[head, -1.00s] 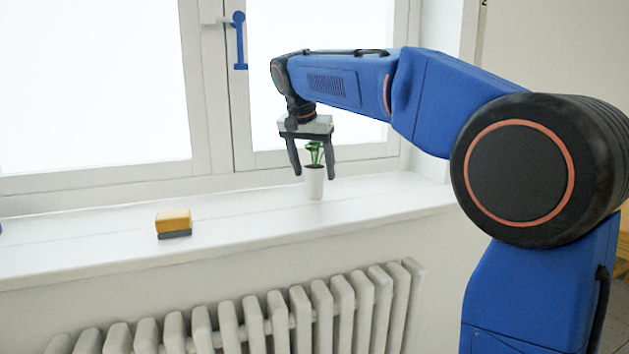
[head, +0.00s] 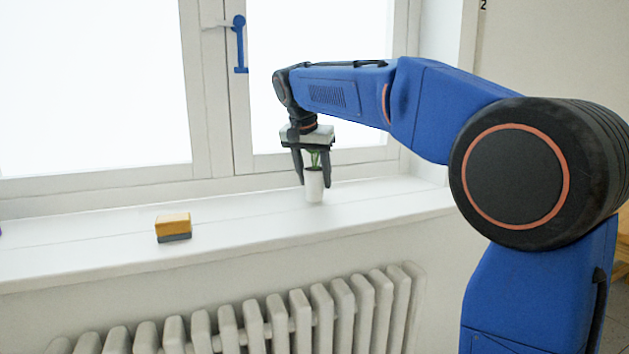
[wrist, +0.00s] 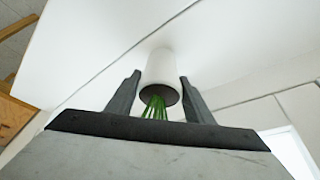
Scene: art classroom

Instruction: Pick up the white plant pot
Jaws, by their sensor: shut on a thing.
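The white plant pot (head: 314,188) is a small upright cylinder with a green plant, on the white windowsill in the head view. My gripper (head: 314,183) points down over it, with one finger on each side of the pot, and is shut on it. In the wrist view the pot (wrist: 160,68) sits between the two dark fingertips, with green stems (wrist: 155,107) running toward the palm. The plant's leaves are mostly hidden by my gripper in the head view. The pot's base appears to rest on the sill.
A yellow and grey sponge-like block (head: 173,227) lies on the windowsill (head: 90,240) to the left. The window frame with a blue handle (head: 240,44) stands behind. A white radiator (head: 290,322) is below the sill. The sill between block and pot is clear.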

